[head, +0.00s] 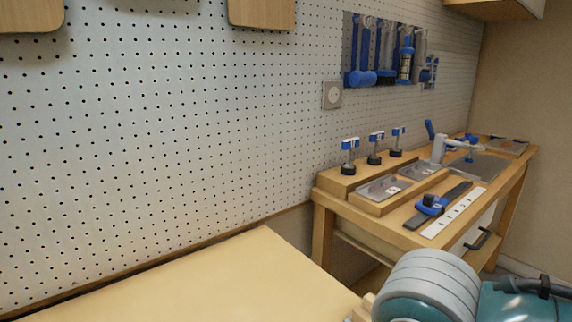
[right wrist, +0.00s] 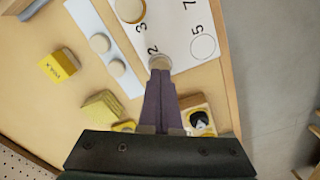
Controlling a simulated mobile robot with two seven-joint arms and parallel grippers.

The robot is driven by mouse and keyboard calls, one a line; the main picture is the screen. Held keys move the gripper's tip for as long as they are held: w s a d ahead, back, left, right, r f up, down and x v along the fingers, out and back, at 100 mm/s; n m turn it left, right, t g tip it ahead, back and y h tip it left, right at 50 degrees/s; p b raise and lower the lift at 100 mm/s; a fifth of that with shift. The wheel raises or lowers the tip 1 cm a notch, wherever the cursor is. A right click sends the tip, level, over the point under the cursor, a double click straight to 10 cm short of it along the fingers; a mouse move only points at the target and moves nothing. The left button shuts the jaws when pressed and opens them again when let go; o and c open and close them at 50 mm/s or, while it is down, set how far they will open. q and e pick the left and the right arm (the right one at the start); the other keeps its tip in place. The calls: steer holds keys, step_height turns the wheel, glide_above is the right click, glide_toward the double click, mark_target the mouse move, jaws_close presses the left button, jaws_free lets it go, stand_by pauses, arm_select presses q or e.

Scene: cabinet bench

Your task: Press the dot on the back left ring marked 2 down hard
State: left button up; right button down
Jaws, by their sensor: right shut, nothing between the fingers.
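In the right wrist view a white sheet (right wrist: 185,20) carries printed rings and the numbers 2, 3, 5 and 7. The ring marked 2 (right wrist: 151,59) is largely covered by my fingers. My right gripper (right wrist: 160,66) is shut and empty, its narrow purple fingers together, with their tips over this ring. A pale round dot (right wrist: 160,61) shows right at the fingertips; I cannot tell whether they touch it. The ring marked 5 (right wrist: 203,47) looks empty. My left gripper is in neither view.
A pale blue strip (right wrist: 87,22) bears two round wooden dots (right wrist: 100,43). Yellow blocks (right wrist: 58,67) lie on the wooden top, and a small wooden box (right wrist: 199,116) is right of my fingers. The head view shows a tool bench (head: 405,240) and bare tabletop (head: 210,285).

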steer(key=shift+f+b, duration=0.35)
steer(key=shift+f, duration=0.2)
steer(key=shift+f+p, duration=0.15)
steer(key=shift+p, duration=0.2)
stand_by(0.9)
steer(key=shift+p, duration=1.25)
stand_by(3.0)
step_height(320, 180, up, 11)
steer(key=p, duration=1.1)
